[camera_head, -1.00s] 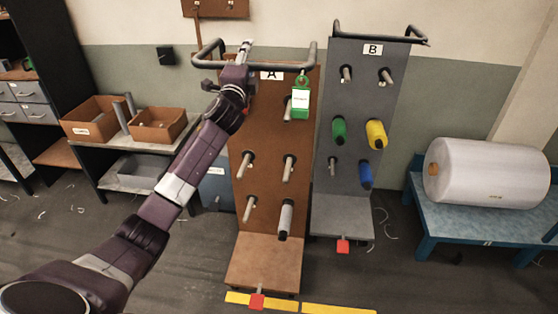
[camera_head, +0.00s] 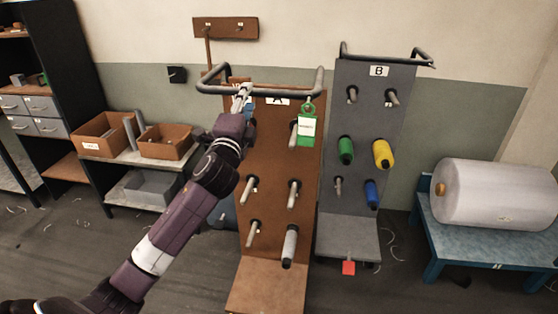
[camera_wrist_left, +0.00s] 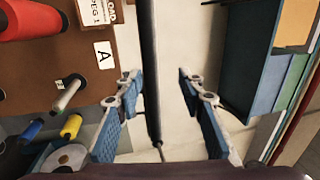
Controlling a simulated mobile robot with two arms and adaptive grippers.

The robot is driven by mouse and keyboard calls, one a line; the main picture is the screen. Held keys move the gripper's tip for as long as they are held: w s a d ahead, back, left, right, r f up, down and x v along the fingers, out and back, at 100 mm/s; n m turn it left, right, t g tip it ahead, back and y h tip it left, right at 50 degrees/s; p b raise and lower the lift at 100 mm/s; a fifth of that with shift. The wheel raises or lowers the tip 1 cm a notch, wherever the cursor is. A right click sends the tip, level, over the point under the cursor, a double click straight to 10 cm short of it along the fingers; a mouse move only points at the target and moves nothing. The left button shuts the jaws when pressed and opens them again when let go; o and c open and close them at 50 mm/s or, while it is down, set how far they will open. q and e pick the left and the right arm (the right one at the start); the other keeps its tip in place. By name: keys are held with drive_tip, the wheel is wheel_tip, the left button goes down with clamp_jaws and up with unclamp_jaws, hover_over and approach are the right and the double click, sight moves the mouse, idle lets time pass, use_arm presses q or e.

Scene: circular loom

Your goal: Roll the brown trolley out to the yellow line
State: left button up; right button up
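The brown trolley (camera_head: 265,180) marked A stands upright, with pegs on its panel and a bar handle (camera_head: 295,94) along its top. A green tag (camera_head: 307,130) hangs on its upper right. My left gripper (camera_head: 242,92) is at the left part of the handle. In the left wrist view my left gripper (camera_wrist_left: 157,80) is open, with the dark handle bar (camera_wrist_left: 150,60) between its fingers, visibly apart from the right finger. The brown panel (camera_wrist_left: 60,60) lies to the left there. The yellow line is outside the present views. My right gripper is not in view.
The grey trolley (camera_head: 365,170) marked B stands close on the right, with coloured spools. A blue bench (camera_head: 430,235) with a large white roll (camera_head: 495,195) is further right. A table with brown bins (camera_head: 165,142) is on the left. Floor shows at the lower left.

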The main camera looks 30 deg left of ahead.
sight(254, 95)
use_arm(q)
drive_tip(key=n+g+y+b, duration=0.1)
drive_tip(key=y, duration=0.1)
drive_tip(key=d+f+n+g+y+b, duration=0.1)
drive_tip(key=n+g+y, duration=0.1)
drive_tip(key=w+d+n+g+y+b, duration=0.1)
drive_tip(key=n+y, duration=0.1)
drive_tip(key=shift+w+d+f+y, duration=0.1)
drive_tip(key=shift+d+f+y, duration=0.1)
drive_tip(key=shift+y, duration=0.1)
drive_tip(key=p+x, duration=0.2)
drive_tip(key=x, duration=0.5)
drive_tip(key=shift+a+f, duration=0.1)
drive_tip(key=shift+f, duration=0.05)
drive_tip(key=shift+c, duration=0.4)
clamp_jaws()
